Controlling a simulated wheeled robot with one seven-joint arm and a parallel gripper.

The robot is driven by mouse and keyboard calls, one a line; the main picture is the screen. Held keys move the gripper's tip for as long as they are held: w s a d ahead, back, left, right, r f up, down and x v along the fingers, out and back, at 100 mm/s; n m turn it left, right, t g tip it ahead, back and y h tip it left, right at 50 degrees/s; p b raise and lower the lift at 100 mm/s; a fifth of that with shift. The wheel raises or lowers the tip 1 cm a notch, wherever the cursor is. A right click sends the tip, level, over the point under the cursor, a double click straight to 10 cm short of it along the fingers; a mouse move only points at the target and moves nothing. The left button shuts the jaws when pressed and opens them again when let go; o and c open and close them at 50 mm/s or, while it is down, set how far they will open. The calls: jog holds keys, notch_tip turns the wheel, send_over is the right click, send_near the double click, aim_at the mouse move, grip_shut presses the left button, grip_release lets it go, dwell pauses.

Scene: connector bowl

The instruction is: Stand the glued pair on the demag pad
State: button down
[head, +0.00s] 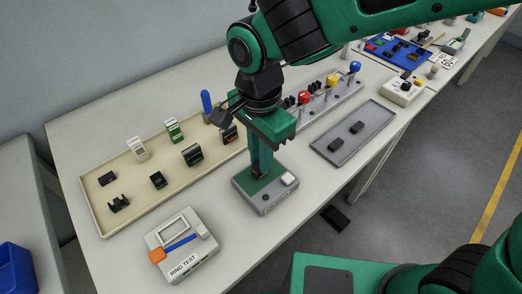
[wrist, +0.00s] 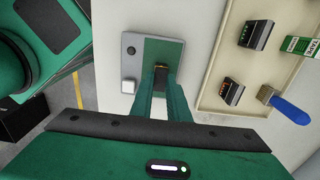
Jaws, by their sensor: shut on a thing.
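A grey box with a green top and a white button, which I take for the demag pad (head: 266,205), stands on the table below my gripper (head: 260,174). It also shows in the wrist view (wrist: 131,60). My gripper points down and is shut on a small dark piece with a thin orange-gold line (wrist: 161,77), which I take for the glued pair. The piece is over the green top; I cannot tell if it touches. The fingers (wrist: 160,85) hide much of it, and its join is not visible.
A beige tray (head: 93,197) with several connectors and a blue-handled brush (wrist: 289,108) lies beside the pad. A "RING TEST" box (head: 205,247) stands in front left. A grey tray (head: 375,140) holds two dark pieces. A rail with coloured knobs (head: 345,92) is behind.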

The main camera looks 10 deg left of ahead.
jog(key=c, duration=1.6)
grip_release()
notch_tip(320, 180, up, 11)
jog(key=shift+w+d+f, duration=0.1)
jog(key=shift+w+f, duration=0.05)
